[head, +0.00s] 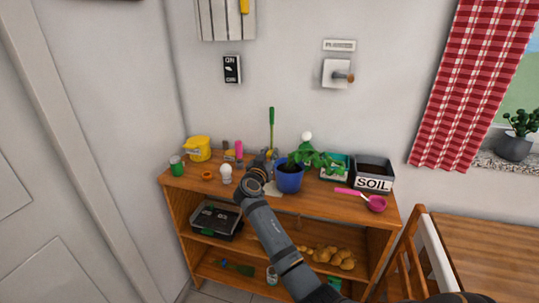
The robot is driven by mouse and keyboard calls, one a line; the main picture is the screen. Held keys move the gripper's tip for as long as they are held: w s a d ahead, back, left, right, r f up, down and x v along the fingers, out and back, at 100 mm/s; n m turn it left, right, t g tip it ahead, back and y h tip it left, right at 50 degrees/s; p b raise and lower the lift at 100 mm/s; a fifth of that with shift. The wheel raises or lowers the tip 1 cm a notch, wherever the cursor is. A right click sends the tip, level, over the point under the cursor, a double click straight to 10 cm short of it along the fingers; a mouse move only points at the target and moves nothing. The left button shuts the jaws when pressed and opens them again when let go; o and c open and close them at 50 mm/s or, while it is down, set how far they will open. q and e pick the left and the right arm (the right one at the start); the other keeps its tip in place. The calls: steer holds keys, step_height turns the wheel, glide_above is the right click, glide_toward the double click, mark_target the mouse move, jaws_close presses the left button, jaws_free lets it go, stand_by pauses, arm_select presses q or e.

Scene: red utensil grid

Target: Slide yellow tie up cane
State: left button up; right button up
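A thin green cane (272,122) stands upright on the wooden shelf unit's top, left of a leafy plant (308,156) in a blue pot (290,181). My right gripper (264,160) is at the foot of the visible cane, close to the pot's left side. Its dark fingers are small and overlap the cane's lower part, so I cannot tell whether they touch it or are open. I cannot clearly make out the yellow tie; the cane's lower end is hidden behind the gripper. My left gripper is out of view.
A yellow tub (198,148), a green-lidded jar (177,166) and a white bulb-shaped object (226,174) stand to the left. A SOIL box (373,174) and a pink scoop (375,203) lie to the right. A wooden chair (412,262) is at the lower right.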

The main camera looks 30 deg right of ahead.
mark_target(269, 153)
jaws_close()
step_height(269, 153, up, 7)
steer(key=shift+f+p, duration=0.15)
steer(key=shift+p, duration=0.15)
steer(key=o, duration=0.8)
jaws_free()
steer(key=shift+a, duration=0.1)
